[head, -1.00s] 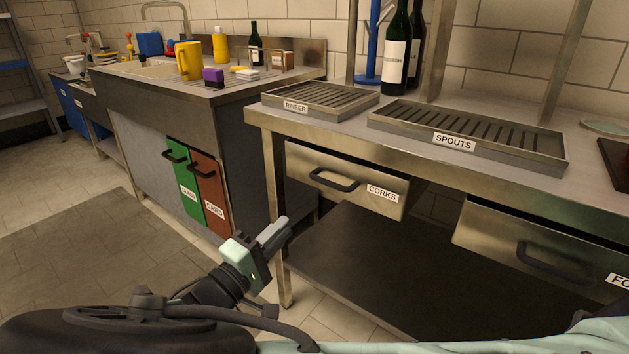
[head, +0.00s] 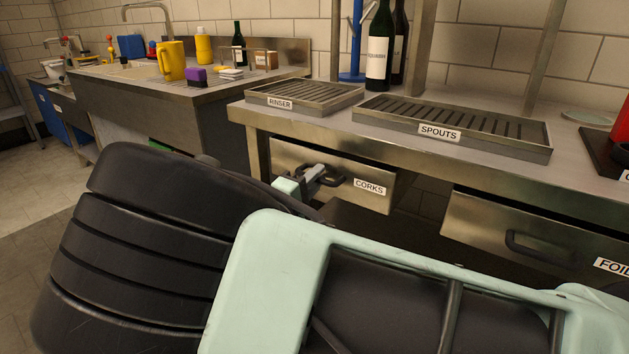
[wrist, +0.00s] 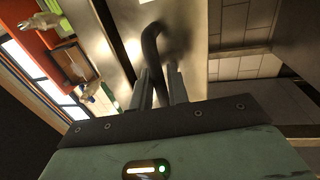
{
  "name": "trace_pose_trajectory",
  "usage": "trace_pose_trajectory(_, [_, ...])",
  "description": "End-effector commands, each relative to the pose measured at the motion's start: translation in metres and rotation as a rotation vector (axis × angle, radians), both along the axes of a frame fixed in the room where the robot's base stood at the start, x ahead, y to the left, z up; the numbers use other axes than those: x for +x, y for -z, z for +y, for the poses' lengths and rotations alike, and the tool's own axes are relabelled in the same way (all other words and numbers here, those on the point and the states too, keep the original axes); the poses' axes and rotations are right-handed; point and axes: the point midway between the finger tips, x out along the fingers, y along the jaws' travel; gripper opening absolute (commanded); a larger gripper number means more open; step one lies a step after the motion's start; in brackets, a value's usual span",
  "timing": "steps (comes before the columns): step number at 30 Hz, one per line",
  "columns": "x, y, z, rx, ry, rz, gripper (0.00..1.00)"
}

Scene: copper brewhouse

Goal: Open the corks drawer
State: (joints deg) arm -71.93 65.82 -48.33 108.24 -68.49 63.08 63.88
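The corks drawer (head: 300,164) is a brushed-metal front under the bench, with a dark bar handle (head: 335,181) and a white CORKS label (head: 370,187). My gripper (head: 318,170) is at the left part of this handle. In the wrist view the dark handle (wrist: 152,38) runs down between my two fingers (wrist: 157,82), which stand close together on either side of it with little gap. The gripper looks shut on the handle. My own arm hides the lower left of the head view.
The foil drawer (head: 480,226) is to the right, with its own dark handle (head: 540,247). Above are the rinser tray (head: 325,101), the spouts tray (head: 490,138) and dark bottles (head: 378,50). A sink counter (head: 215,97) stands at the left.

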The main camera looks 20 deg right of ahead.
Motion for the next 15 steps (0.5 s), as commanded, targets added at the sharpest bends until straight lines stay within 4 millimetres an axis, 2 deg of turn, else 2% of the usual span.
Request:
trace_pose_trajectory(8, [0.0007, -0.0003, -0.0012, 0.000, 0.000, 0.000, 0.17])
trace_pose_trajectory(10, [0.0007, -0.0002, -0.0011, 0.000, 0.000, 0.000, 0.00])
trace_pose_trajectory(15, [0.0005, -0.0001, -0.0008, 0.000, 0.000, 0.000, 0.00])
